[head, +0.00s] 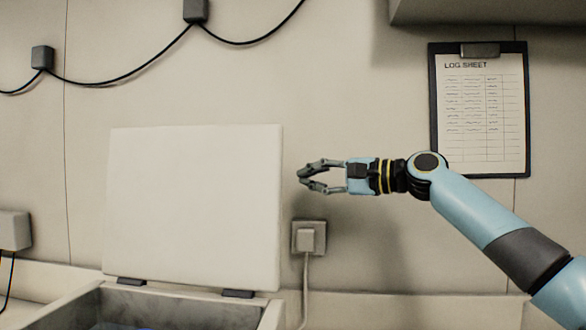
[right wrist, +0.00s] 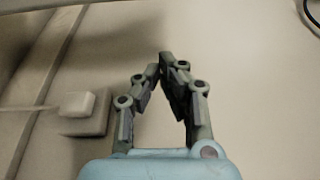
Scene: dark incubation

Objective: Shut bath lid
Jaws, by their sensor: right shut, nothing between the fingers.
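The white bath lid (head: 194,205) stands open and nearly upright in the head view, on two dark hinges at the back of the bath (head: 88,304). Only the upper back part of the bath shows, at the bottom left. My right gripper (head: 301,176) is just right of the lid's right edge, at about mid-height of the lid in the picture. It looks apart from the lid and holds nothing. In the right wrist view its fingers (right wrist: 163,62) come together at the tips, shut and empty. My left gripper is not in view.
A wall socket with a plug (head: 309,238) and a hanging cable is below my right gripper. A log sheet clipboard (head: 480,115) hangs at the right. A cabinet edge (head: 488,11) overhangs at top right. Black cables (head: 125,76) run along the upper left wall.

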